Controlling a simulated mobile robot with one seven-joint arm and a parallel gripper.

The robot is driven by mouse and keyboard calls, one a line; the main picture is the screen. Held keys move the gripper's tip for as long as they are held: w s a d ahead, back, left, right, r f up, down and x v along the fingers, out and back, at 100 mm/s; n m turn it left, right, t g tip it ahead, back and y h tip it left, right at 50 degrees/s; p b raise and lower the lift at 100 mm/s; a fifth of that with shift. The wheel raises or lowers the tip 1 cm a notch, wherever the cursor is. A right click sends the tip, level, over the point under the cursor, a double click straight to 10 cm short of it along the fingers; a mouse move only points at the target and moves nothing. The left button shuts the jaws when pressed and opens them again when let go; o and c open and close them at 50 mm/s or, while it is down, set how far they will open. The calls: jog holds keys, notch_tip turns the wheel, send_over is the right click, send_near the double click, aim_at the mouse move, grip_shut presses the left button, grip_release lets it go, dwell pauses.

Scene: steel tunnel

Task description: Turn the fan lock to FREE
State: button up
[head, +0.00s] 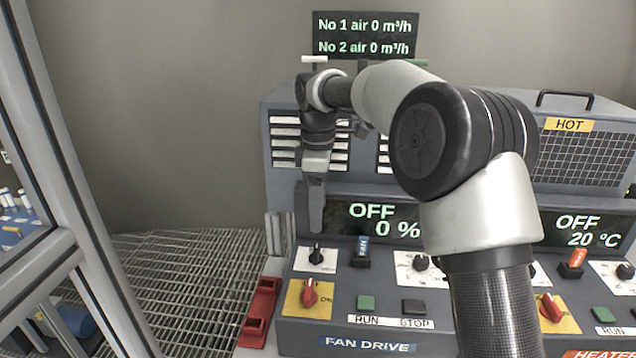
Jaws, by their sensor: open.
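The fan drive panel (300,340) shows a small black turn knob (316,254) on a white plate at its upper left. Beside it on the right is a black switch with an upright blue tag (363,247). No lock label or FREE mark is readable, so I cannot tell which of these is the fan lock. My gripper (316,228) points down just above the black knob. Its fingers are seen edge-on, nothing shows between them, and contact with the knob cannot be made out.
A red switch (310,293) on yellow, a green RUN button (367,302) and a black STOP button (413,307) sit close below. The fan display (384,220) reads OFF, 0 %. My arm covers the panel's middle. A HOT mesh box (580,155) stands right.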

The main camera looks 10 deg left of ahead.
notch_tip(320, 180, up, 6)
jog(key=shift+r, duration=0.25)
jog(key=s+d+r+m+t, duration=0.2)
jog(key=s+d+r+m, duration=0.25)
jog(key=s+d, duration=0.25)
jog(key=s+d+r+m+t, duration=0.1)
jog(key=s+d+r+m, duration=0.2)
jog(key=s+d+m, duration=0.3)
jog(key=s+d+f+m+t, duration=0.1)
jog(key=s+d+f+m, duration=0.3)
jog(key=s, duration=0.4)
jog(key=s+d+f+m+t, duration=0.1)
jog(key=s+d+f+m, duration=0.2)
jog(key=s+d, duration=0.2)
jog(key=s, duration=0.3)
jog(key=shift+s+f+m+t, duration=0.3)
jog(key=shift+s+f+m, duration=0.05)
jog(key=shift+s+f, duration=0.05)
